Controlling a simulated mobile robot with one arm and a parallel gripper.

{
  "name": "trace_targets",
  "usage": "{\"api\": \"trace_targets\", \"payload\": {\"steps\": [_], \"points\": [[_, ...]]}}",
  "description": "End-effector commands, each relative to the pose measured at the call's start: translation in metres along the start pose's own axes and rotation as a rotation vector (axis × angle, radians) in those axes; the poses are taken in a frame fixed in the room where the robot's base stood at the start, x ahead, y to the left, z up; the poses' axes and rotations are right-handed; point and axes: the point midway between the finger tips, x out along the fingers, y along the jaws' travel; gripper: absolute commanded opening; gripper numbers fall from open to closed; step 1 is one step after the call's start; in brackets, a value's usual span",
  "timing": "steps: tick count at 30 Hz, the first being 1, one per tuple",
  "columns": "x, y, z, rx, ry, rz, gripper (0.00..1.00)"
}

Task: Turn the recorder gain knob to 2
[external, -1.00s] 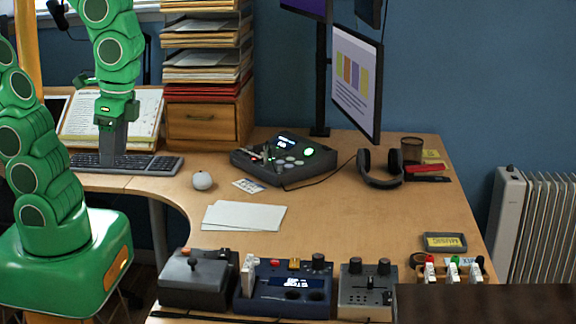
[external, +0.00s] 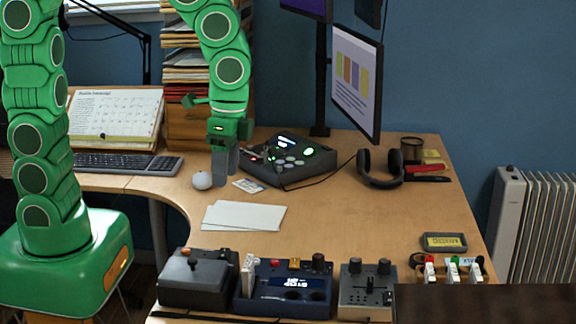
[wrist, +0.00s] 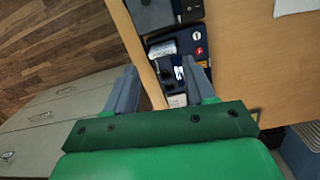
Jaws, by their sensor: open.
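A dark blue device (external: 262,297) with a lit display, coloured buttons and a black knob (external: 319,262) stands at the table's front. A grey box (external: 352,296) with two dark knobs stands just right of it. No recorder or gain label is readable, so I cannot tell which knob is the gain knob or its setting. My gripper (external: 222,183) is open and empty, pointing down near the white ball, well behind these devices. In the wrist view my gripper (wrist: 163,72) has its fingers apart, with the blue device (wrist: 187,38) beyond them.
A grey joystick box (external: 197,283) stands left of the blue device. A console (external: 312,165) with a green light, a white ball (external: 202,180) and headphones (external: 381,182) are farther back. White papers (external: 243,216) lie mid-table; the table right of them is clear.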

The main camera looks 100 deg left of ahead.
Motion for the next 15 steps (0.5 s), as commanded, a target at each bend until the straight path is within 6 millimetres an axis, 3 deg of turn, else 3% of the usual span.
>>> {"api": "trace_targets", "payload": {"steps": [15], "points": [[0.058,-0.056,-0.103,0.075,0.039,-0.005,0.54]]}}
